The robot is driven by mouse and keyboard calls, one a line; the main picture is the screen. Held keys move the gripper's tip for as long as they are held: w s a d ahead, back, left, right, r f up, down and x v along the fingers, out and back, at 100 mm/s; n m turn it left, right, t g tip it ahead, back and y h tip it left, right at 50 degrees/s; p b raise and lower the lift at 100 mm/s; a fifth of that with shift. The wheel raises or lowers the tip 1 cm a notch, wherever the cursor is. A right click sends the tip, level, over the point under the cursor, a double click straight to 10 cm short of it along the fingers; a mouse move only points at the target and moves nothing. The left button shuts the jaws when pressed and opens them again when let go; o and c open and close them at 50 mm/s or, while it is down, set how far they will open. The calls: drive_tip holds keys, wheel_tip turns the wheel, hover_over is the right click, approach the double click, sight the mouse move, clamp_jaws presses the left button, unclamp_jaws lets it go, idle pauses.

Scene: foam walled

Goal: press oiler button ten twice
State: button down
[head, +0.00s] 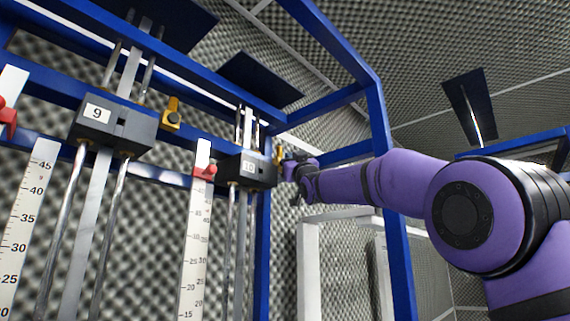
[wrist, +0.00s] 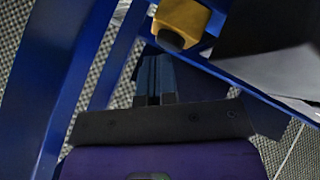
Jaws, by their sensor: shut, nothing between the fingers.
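Unit ten is a dark grey block (head: 248,168) with a white "10" label, on vertical rods of the blue frame. At its right side is a small yellow oiler piece (head: 279,154), partly hidden by my gripper (head: 292,166). In the wrist view the yellow piece (wrist: 182,17) has a dark round button (wrist: 171,40) on its near end. My gripper (wrist: 155,60) is shut and empty, its tips just below the button in that picture. I cannot tell whether they touch it.
Unit nine (head: 112,122) stands to the left with its own yellow oiler piece (head: 171,115). A white scale (head: 196,245) with a red pointer (head: 204,172) hangs between the units. A blue post (head: 388,200) stands close beside my arm.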

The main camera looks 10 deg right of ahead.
drive_tip(key=shift+w+a, duration=0.1)
drive_tip(key=shift+w, duration=0.1)
drive_tip(key=shift+s, duration=0.15)
idle(0.5)
drive_tip(key=shift+s+d, duration=0.45)
drive_tip(key=shift+s, duration=0.1)
drive_tip(key=shift+s+d, duration=0.1)
drive_tip(key=shift+s+d, duration=0.65)
drive_tip(key=shift+s, duration=0.35)
drive_tip(key=shift+s+d, duration=0.65)
drive_tip(key=shift+s, duration=0.35)
idle(1.2)
